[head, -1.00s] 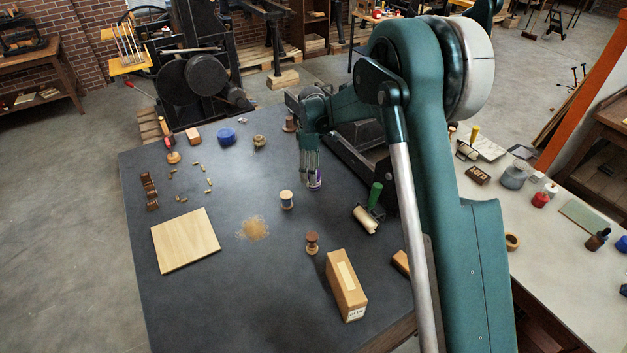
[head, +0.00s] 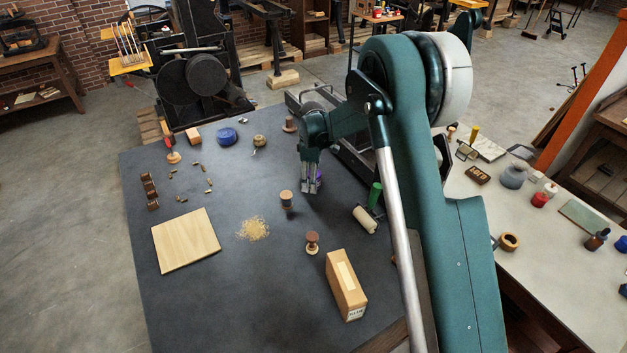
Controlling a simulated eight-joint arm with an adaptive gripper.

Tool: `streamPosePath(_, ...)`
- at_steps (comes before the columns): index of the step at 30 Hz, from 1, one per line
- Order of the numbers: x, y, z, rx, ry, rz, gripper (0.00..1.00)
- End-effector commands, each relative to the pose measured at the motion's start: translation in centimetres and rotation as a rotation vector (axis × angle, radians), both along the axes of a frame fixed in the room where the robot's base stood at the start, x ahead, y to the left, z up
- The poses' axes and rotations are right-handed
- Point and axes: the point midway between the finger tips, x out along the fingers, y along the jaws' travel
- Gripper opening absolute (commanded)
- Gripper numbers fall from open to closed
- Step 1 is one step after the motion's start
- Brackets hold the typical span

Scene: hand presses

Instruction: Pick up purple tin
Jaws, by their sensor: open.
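The purple tin (head: 319,176) stands on the dark tabletop (head: 200,290) near the middle of the table. Only a small purple patch of it shows, at the right edge of my fingers; the rest is hidden behind them. My gripper (head: 309,190) points down at the tin, with its fingertips low over the table. It is open. I cannot tell whether the fingers are around the tin or just in front of it.
A wooden spool (head: 287,200) stands close in front of my gripper. A second spool (head: 312,242) and a cardboard box (head: 346,285) stand nearer. A pale board (head: 186,241) lies left.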

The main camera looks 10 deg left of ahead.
Motion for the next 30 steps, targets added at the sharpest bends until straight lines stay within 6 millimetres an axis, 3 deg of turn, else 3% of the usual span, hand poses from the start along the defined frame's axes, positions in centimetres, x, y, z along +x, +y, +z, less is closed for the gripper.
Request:
streamPosePath(11, 0.01, 0.0, 0.03, 0.0, 0.0, 0.0, 0.53)
streamPosePath(19, 0.0, 0.0, 0.03, 0.0, 0.0, 0.0, 0.22)
streamPosePath(30, 0.0, 0.0, 0.25, 0.0, 0.0, 0.0, 0.2)
